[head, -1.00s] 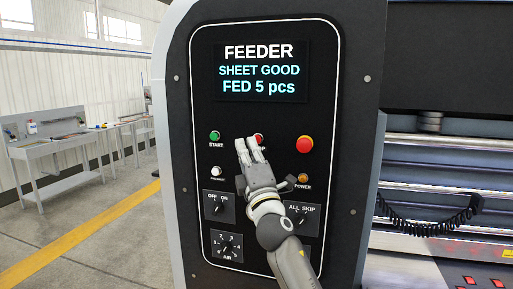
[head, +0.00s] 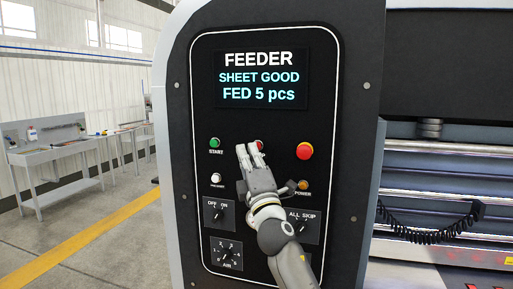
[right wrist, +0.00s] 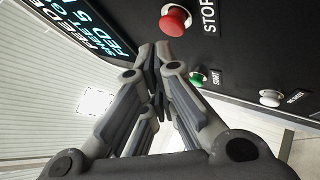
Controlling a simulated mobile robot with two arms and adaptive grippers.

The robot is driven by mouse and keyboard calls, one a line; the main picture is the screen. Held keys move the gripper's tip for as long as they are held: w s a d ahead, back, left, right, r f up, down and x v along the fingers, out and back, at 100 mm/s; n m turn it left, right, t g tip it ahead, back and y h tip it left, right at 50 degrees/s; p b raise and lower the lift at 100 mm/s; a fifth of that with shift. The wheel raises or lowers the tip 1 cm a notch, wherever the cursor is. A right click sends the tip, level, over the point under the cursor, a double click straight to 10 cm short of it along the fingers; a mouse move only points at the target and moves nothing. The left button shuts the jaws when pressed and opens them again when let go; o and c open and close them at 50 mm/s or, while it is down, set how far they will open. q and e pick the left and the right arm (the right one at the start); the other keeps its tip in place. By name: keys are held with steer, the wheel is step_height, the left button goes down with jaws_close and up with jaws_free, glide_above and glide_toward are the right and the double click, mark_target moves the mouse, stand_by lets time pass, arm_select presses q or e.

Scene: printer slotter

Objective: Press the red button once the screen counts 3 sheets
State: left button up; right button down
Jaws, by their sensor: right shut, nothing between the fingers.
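The feeder screen (head: 262,76) reads "SHEET GOOD" and "FED 5 pcs". The small red STOP button (head: 260,143) is partly hidden behind my right gripper's fingertips in the head view. It shows clearly in the right wrist view (right wrist: 174,20) with its "STOP" label. My right gripper (head: 249,149) is shut and empty, its tips just left of and below that button. In the right wrist view the fingertips (right wrist: 153,53) are apart from the button. Whether they touch the panel cannot be told. My left gripper is not in view.
A larger red button (head: 304,151) sits to the right on the panel. A green START button (head: 215,142) and a white button (head: 216,179) are to the left. An orange POWER button (head: 303,185) and several knobs sit lower. Workbenches (head: 60,155) stand far left.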

stand_by(0.6)
steer(key=shift+w+d+b, duration=0.15)
steer(key=shift+w+b, duration=0.25)
steer(key=shift+w, duration=0.05)
steer(key=shift+w+d+b, duration=0.2)
steer(key=shift+w+b, duration=0.3)
steer(key=shift+b, duration=0.05)
stand_by(0.6)
steer(key=shift+s, duration=0.15)
stand_by(0.3)
steer(key=shift+s+a+p, duration=0.3)
steer(key=shift+s+p, duration=0.4)
steer(key=shift+s, duration=0.1)
steer(key=s+p, duration=0.1)
steer(key=s+a, duration=0.1)
steer(key=s, duration=0.1)
steer(key=s+p, duration=0.1)
steer(key=shift+s+a+p, duration=0.3)
steer(key=shift+s, duration=0.05)
